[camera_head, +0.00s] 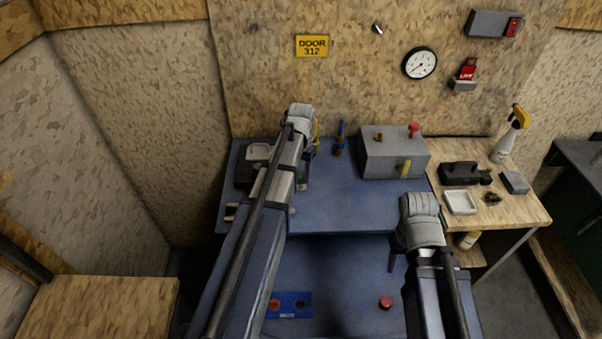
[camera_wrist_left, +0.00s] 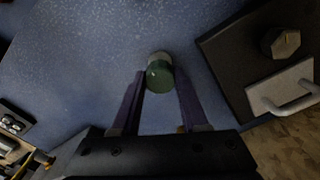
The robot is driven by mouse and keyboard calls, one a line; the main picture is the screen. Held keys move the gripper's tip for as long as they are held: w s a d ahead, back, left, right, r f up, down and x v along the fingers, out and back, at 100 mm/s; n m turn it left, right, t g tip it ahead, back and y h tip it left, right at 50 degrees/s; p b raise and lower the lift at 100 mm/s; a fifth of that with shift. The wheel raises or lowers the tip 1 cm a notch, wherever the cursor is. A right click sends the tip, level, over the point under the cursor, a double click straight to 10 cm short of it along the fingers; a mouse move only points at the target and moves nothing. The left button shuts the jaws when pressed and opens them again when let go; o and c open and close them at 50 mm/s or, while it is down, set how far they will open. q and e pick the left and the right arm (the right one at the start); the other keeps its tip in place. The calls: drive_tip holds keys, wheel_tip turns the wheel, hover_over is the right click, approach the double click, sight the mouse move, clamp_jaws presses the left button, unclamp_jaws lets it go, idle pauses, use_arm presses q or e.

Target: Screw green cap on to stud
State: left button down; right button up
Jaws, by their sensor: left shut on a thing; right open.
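A green cap (camera_wrist_left: 160,74) with a paler end sits between the fingertips of my left gripper (camera_wrist_left: 160,84), which is shut on it, with blue tabletop behind. In the head view my left arm and wrist (camera_head: 299,116) hide most of this gripper. A dark block (camera_wrist_left: 236,62) lies right of the cap in the left wrist view. It bears a grey hex-shaped post (camera_wrist_left: 280,43), apart from the cap; I cannot tell whether this is the stud. My right gripper (camera_head: 393,262) is open, mostly hidden below its wrist, at the table's front right.
A grey box (camera_head: 387,156) with knobs and a yellow handle stands at the back right of the blue table (camera_head: 350,208). Blue upright pieces (camera_head: 340,138) stand left of it. A wooden side table (camera_head: 528,214) holds a tray (camera_head: 460,203) and spray bottle (camera_head: 508,140). The table's middle is clear.

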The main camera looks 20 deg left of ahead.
use_arm(q)
drive_tip(key=shift+f+b, duration=1.15)
drive_tip(key=shift+f, duration=0.15)
idle(1.0)
drive_tip(key=c, duration=1)
unclamp_jaws()
clamp_jaws()
